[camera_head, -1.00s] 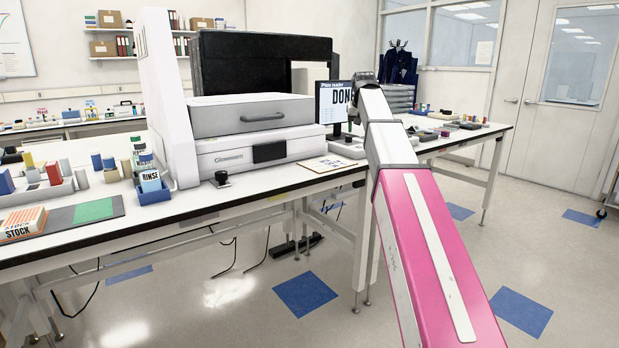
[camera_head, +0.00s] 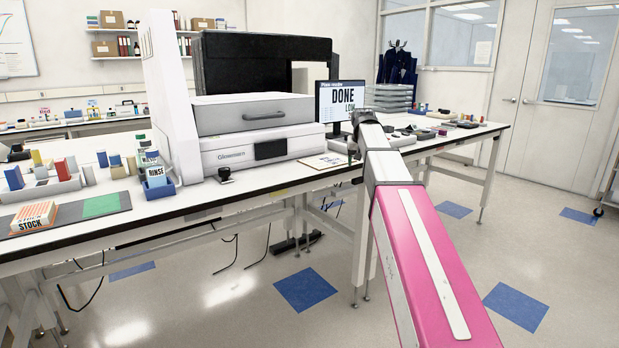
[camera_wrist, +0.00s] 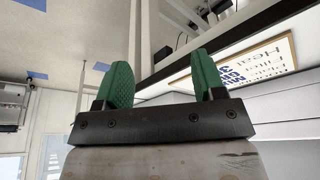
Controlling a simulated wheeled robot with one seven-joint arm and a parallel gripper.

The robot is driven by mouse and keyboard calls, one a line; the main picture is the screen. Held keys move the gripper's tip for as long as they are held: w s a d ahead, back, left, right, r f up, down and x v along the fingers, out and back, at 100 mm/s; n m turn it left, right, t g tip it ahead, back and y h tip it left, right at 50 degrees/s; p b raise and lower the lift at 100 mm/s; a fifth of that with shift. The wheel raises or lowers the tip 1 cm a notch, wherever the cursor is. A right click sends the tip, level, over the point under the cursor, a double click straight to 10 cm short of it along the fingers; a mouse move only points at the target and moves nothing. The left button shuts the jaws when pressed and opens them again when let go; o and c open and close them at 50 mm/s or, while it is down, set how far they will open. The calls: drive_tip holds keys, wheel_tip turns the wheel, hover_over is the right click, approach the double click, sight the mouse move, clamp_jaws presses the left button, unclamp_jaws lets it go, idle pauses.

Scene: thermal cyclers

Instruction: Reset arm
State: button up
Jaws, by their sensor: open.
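My gripper (camera_wrist: 163,82) shows in the wrist view with its two green fingers spread apart and nothing between them.
A sign card (camera_head: 325,160) lies by the bench edge and also shows in the wrist view (camera_wrist: 240,62). The floor in front is clear.

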drive_tip(key=s+f+g, duration=0.1)
drive_tip(key=s+f, duration=0.5)
drive_tip(key=f, duration=0.6)
drive_tip(key=s+f+g, duration=0.1)
drive_tip(key=s+f, duration=0.5)
drive_tip(key=f, duration=0.6)
drive_tip(key=s+f+g, duration=0.1)
drive_tip(key=s+f, duration=1.5)
drive_tip(key=s, duration=0.2)
drive_tip(key=shift+d+f+n+g, duration=0.15)
drive_tip(key=shift+f+n+g, duration=0.1)
drive_tip(key=shift+n+g, duration=0.15)
